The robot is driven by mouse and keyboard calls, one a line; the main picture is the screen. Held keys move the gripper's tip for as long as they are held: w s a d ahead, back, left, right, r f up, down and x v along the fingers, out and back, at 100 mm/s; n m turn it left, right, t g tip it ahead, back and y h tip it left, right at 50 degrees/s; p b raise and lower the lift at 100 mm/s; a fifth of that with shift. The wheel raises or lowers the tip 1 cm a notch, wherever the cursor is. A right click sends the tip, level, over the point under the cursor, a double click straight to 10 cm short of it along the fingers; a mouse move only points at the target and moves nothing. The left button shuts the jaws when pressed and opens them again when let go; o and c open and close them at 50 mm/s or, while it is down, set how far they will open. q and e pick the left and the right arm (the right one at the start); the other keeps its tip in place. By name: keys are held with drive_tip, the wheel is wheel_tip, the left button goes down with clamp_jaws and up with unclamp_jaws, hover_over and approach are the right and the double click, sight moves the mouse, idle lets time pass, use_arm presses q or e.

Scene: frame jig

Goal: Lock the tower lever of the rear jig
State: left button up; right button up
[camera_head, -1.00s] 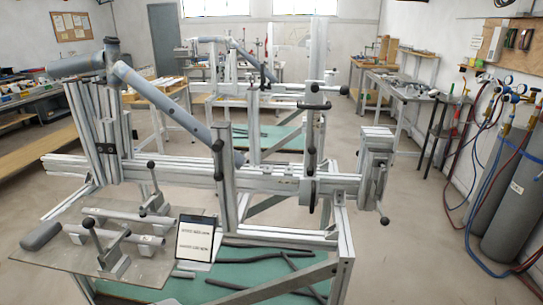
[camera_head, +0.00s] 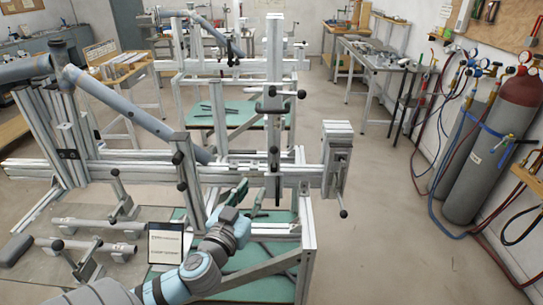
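The near jig (camera_head: 120,170) is an aluminium frame with grey tubes clamped on it. Its tall tower (camera_head: 273,130) stands right of centre. A black-knobbed lever (camera_head: 298,94) sticks out to the right near the tower's upper part. A dark vertical handle (camera_head: 274,165) is lower on it. A second jig (camera_head: 200,65) stands behind. I cannot tell which lever the task names. My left gripper (camera_head: 250,196) reaches up from the bottom, left of the tower's base and below the rail. Its fingers look apart and hold nothing visible. My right gripper is out of view.
A tablet (camera_head: 166,243) and clamp levers sit on the plate at lower left. An end block (camera_head: 336,160) with a knobbed handle closes the rail's right end. Gas cylinders (camera_head: 497,140) with hoses stand at the right. The floor between is clear.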

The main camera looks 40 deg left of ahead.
sight(273, 159)
use_arm(q)
drive_tip(key=p+x, duration=0.1)
drive_tip(key=x, duration=1.3)
drive_tip(key=shift+w+p, duration=0.2)
drive_tip(key=shift+p, duration=0.1)
drive_tip(key=shift+s, duration=0.1)
clamp_jaws()
